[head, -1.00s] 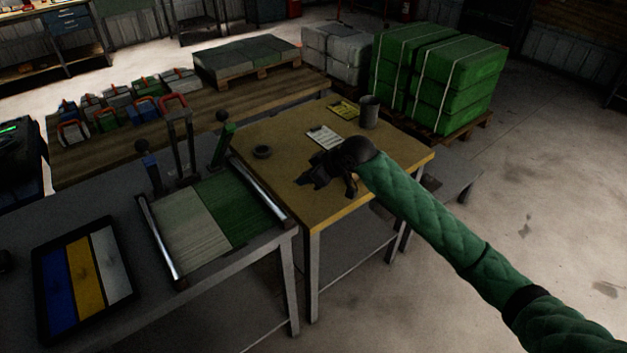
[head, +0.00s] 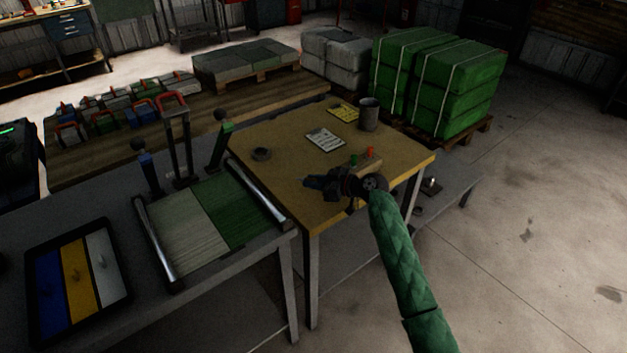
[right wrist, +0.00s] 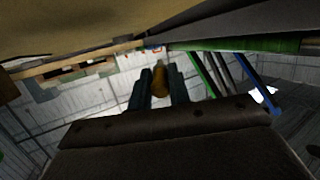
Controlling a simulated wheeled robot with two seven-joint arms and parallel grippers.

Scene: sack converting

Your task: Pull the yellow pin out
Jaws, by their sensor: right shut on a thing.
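A wooden block (head: 368,164) stands on the yellow-topped table, with a green pin (head: 353,160) and a red pin (head: 370,152) upright in it. My right gripper (head: 310,183) is left of and in front of the block, over the table's front left part, pointing left. In the right wrist view its two fingers (right wrist: 160,88) are closed on the yellow pin (right wrist: 159,78), which shows as a yellow-brown piece between them. In the head view the pin cannot be made out, and the gripper looks apart from the block. My left gripper is not in view.
The yellow-topped table (head: 290,195) also bears a grey cup (head: 368,114), a white card (head: 325,139), a yellow card (head: 343,112) and a dark ring (head: 261,154). Left are a press with levers (head: 175,140) and a tray (head: 127,290) with blue, yellow and white strips.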

